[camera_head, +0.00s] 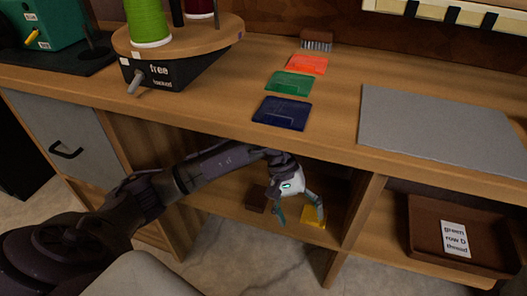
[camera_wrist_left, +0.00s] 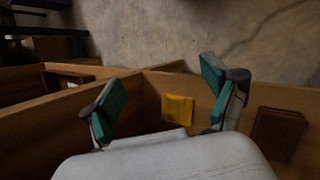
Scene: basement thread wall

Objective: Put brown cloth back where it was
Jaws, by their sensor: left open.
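A brown cloth (camera_head: 257,198), folded into a flat square, lies in the open shelf bay under the workbench. A yellow cloth (camera_head: 313,217) lies to its right in the same bay, near the divider. My left gripper (camera_head: 298,217) reaches into this bay with its fingers spread and nothing between them. In the left wrist view, the yellow cloth (camera_wrist_left: 178,108) shows between the open fingers (camera_wrist_left: 163,108), and the brown cloth (camera_wrist_left: 278,133) lies to the right, outside them. My right gripper is not in view.
On the bench top (camera_head: 210,112) lie red (camera_head: 307,65), green (camera_head: 289,83) and navy (camera_head: 282,113) cloths, with a brush (camera_head: 316,41) behind. A grey mat (camera_head: 435,130) lies at right. A labelled brown tray (camera_head: 418,245) sits beyond the divider (camera_head: 357,220). A thread stand (camera_head: 180,38) stands left.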

